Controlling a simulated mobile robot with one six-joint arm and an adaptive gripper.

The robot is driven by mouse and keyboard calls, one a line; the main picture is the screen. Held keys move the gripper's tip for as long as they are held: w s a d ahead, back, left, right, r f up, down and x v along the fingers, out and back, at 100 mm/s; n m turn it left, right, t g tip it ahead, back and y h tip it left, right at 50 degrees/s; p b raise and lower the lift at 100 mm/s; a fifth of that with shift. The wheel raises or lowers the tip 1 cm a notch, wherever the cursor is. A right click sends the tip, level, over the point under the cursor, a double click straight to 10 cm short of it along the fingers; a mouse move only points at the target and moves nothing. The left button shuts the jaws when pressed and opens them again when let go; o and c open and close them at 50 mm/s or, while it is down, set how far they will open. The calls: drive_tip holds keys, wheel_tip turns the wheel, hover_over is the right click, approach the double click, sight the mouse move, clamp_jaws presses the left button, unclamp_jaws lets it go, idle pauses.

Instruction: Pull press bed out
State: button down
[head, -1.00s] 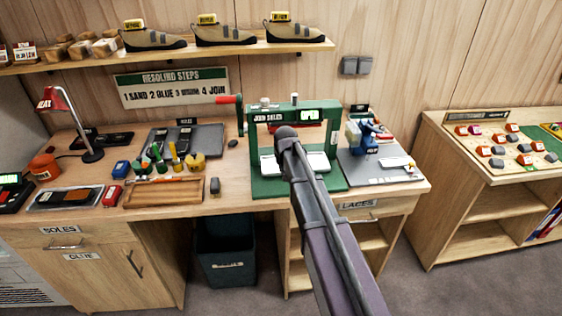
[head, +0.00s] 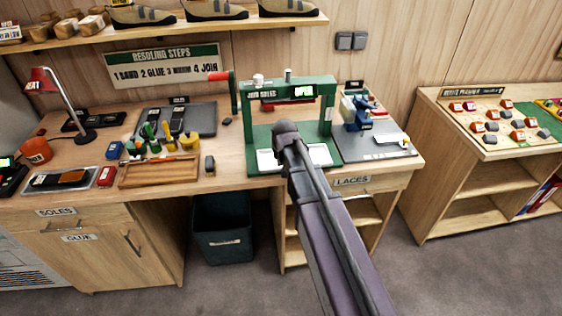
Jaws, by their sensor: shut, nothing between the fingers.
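The green press (head: 243,112) stands on the workbench with a red crank handle at its upper left. Its pale press bed (head: 321,154) lies low near the front of the green base, showing on both sides of my arm. My gripper (head: 287,133) is at the dark end of my arm, in front of the press opening and over the middle of the bed. It is shut and empty. The fingertips are hidden behind the wrist, so I cannot tell whether they touch the bed.
A grey mat (head: 378,148) with a blue device lies right of the press. A wooden tray (head: 160,173) and several small tools are on the left. A dark bin (head: 222,228) stands under the bench. Floor is free in front of the right cabinet (head: 470,190).

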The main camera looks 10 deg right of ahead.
drive_tip(key=shift+r, duration=0.15)
drive_tip(key=p+v, duration=0.9)
drive_tip(key=shift+s+r, duration=0.2)
drive_tip(key=shift+r, duration=0.1)
idle(0.6)
drive_tip(key=s+d+g, duration=0.2)
drive_tip(key=s, duration=0.6)
drive_tip(key=s+d+f+g, duration=0.1)
drive_tip(key=s+d, duration=0.2)
drive_tip(key=s, duration=0.6)
drive_tip(key=shift+g, duration=0.4)
